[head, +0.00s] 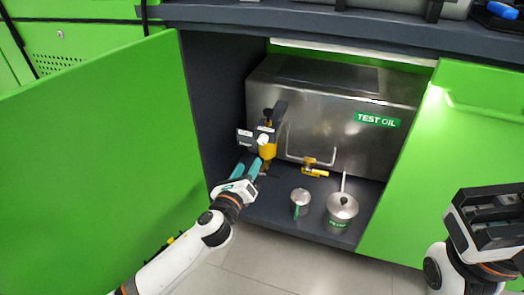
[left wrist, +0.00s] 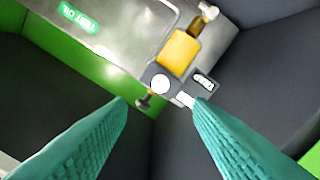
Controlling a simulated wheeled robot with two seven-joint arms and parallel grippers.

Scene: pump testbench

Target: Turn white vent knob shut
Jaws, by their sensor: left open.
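A small round white knob (head: 263,139), which looks like the vent knob, sits on the yellow and grey fitting (head: 268,151) at the left front of the steel tank. In the left wrist view the white knob (left wrist: 161,84) faces the camera beside a yellow block (left wrist: 180,50). My left gripper (head: 247,163) is just below and left of the fitting. Its teal fingers (left wrist: 160,104) are spread with nothing between them, and the knob lies beyond their tips, apart from them. My right gripper (head: 490,212) is at the lower right, away from the tank; its jaw opening is unclear.
The steel tank (head: 350,125) labelled TEST OIL stands inside the dark cabinet. Open green doors (head: 105,150) flank the opening.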

